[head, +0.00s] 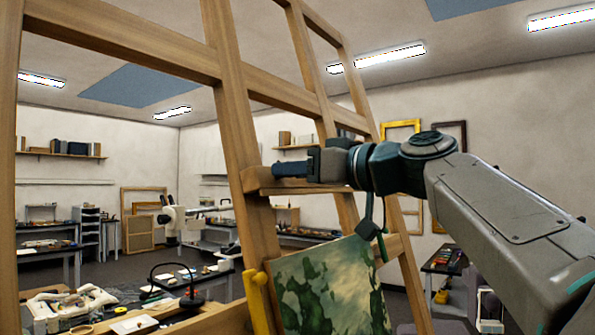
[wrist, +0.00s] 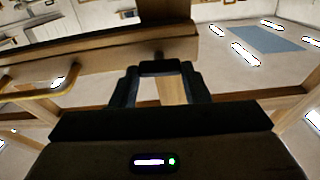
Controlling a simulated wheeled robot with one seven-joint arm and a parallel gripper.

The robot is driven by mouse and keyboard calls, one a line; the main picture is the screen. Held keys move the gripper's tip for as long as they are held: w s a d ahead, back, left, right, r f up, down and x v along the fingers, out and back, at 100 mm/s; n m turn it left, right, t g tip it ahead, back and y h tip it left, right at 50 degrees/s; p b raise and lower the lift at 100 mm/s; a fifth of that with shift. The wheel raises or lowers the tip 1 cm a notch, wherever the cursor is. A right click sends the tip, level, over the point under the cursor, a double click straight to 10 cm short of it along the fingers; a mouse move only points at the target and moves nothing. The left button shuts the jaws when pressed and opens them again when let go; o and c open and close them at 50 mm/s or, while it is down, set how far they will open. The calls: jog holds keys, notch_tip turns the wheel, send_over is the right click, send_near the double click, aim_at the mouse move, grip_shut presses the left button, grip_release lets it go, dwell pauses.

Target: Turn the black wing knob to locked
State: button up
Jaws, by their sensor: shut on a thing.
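The black wing knob (wrist: 160,67) shows in the wrist view as a dark bar between my fingertips, with a short stem behind it at a wooden bar (wrist: 95,57). My gripper (wrist: 159,75) is shut on the knob, one finger on each side. In the head view my gripper (head: 287,169) reaches in from the right to the wooden easel (head: 236,130), at its upper holder. There the knob is hidden by the fingers and the wood. I cannot read any locked marking.
A green and pale painting (head: 330,287) stands on the easel just below my arm. The easel's posts and crossbars surround the gripper closely. A worktable (head: 205,322) with a lamp and small items is at lower left. Open floor lies farther back.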

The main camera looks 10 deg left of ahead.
jog(key=shift+a+r+m+g+h+p, duration=0.1)
jog(key=shift+m+g+h+p, duration=0.65)
jog(key=shift+m, duration=5.1)
jog(key=shift+d+r+m+g+h+p, duration=0.15)
jog(key=shift+m+h+p, duration=1.25)
jog(key=shift+m, duration=4.5)
jog(key=shift+a+r+m+g+h+p, duration=0.25)
jog(key=shift+m+h+p, duration=0.85)
jog(key=shift+m, duration=4.75)
jog(key=shift+d+f+y, duration=0.1)
jog(key=shift+f+y, duration=0.05)
jog(key=shift+y, duration=0.2)
jog(key=o, duration=1)
